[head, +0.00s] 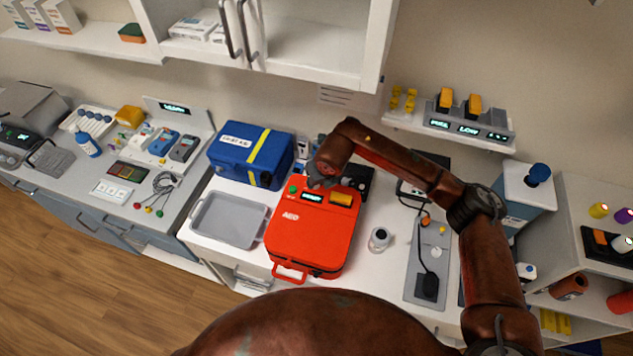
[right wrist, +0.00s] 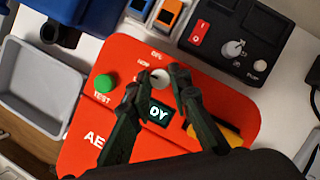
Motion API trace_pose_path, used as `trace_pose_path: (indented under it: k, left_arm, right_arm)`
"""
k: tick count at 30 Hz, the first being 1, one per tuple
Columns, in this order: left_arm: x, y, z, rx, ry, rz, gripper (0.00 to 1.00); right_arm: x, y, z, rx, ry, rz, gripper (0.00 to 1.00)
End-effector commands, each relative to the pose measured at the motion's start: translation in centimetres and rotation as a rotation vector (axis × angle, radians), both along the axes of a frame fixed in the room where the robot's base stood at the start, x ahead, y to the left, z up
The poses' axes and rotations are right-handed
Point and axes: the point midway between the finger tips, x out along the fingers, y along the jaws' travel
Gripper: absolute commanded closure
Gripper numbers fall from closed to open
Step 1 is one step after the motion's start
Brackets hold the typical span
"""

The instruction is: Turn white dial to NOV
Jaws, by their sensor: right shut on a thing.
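The red AED case (head: 305,240) lies on the white counter, with a green button, a small lit display and a yellow part on its top. In the right wrist view the white dial (right wrist: 160,77) sits on this case (right wrist: 85,150), beside the green TEST button (right wrist: 104,86) and above the display (right wrist: 159,114). Small labels are printed around the dial; one at its upper left may read NOV. The dial's pointer is too small to read. My right gripper (right wrist: 159,79) is shut on the dial, a finger on each side. In the head view this gripper (head: 321,181) hides the dial. My left gripper is not in view.
A black box (right wrist: 233,38) with a red switch and a grey knob stands behind the case. A blue case (head: 238,155) and an empty grey tray (head: 200,232) are to the left.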

Motion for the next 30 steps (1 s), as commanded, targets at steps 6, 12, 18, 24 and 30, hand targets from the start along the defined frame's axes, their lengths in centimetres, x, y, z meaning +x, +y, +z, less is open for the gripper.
trace_pose_path:
  k: [6,12,18,24,30]
  left_arm:
    - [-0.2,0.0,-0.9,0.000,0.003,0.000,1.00]
    - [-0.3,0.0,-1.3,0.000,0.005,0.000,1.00]
    - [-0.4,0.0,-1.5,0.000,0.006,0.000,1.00]
    - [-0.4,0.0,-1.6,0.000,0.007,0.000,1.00]
    - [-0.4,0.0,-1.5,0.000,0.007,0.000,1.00]
  right_arm:
    - [0.1,0.1,-0.1,0.000,-0.003,-0.156,1.00]
    - [0.1,0.2,-0.1,0.000,-0.002,-0.259,1.00]
    - [0.1,0.1,-0.1,0.000,-0.002,-0.314,1.00]
    - [0.1,0.2,0.0,0.000,-0.002,-0.329,1.00]
    - [0.1,0.1,0.0,0.001,-0.002,-0.329,1.00]
